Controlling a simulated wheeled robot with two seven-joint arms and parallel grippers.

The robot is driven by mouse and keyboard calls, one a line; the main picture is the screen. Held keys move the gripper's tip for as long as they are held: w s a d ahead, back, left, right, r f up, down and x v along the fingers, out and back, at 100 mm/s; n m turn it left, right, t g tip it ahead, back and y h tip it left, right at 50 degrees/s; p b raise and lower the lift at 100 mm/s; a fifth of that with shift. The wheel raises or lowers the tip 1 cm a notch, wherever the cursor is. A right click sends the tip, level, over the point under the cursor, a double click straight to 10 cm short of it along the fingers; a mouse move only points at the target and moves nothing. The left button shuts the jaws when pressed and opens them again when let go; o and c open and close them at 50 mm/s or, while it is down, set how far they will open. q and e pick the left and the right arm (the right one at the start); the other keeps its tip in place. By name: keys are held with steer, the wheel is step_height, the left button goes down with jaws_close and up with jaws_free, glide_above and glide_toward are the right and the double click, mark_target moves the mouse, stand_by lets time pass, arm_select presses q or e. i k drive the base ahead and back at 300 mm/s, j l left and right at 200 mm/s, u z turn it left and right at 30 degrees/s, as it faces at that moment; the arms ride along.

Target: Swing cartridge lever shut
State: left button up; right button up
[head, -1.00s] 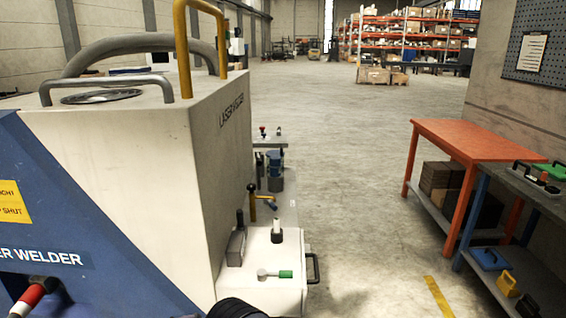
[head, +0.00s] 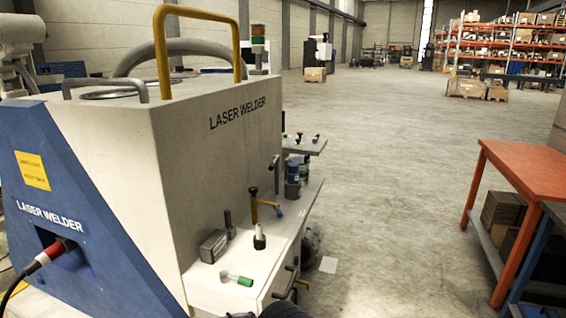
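A white ledge (head: 212,291) on the side of the laser welder (head: 215,135) carries several small fittings. A short lever with a green grip (head: 245,281) lies flat on it near the front. Behind it stands an upright post with a black and white knob (head: 259,238). Further back is a yellow post with a black top (head: 253,204) and a short blue-tipped side arm. I cannot tell for sure which of these is the cartridge lever. Neither of my grippers can be made out; only a dark shape shows at the bottom edge, below the ledge.
A grey block (head: 213,246) sits on the ledge's left side. Dark bottles (head: 293,180) stand behind. A red-ended cable plug (head: 50,254) sticks out of the welder's blue front. An orange table (head: 530,170) is at the right.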

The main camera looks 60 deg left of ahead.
mark_target(276, 158)
steer(key=i+j+u, duration=0.1)
steer(key=i+u, duration=0.25)
steer(key=i, duration=0.15)
steer(key=i+u, duration=0.35)
steer(key=i, duration=0.15)
steer(key=i+l+u, duration=0.25)
steer(key=i+u, duration=1.05)
steer(key=i+l+u, duration=0.4)
steer(key=i+u, duration=0.6)
steer(key=u, duration=0.2)
steer(key=i+l+u, duration=0.15)
steer(key=i+u, duration=0.25)
steer(key=i+l+u, duration=0.15)
steer(key=u, duration=0.25)
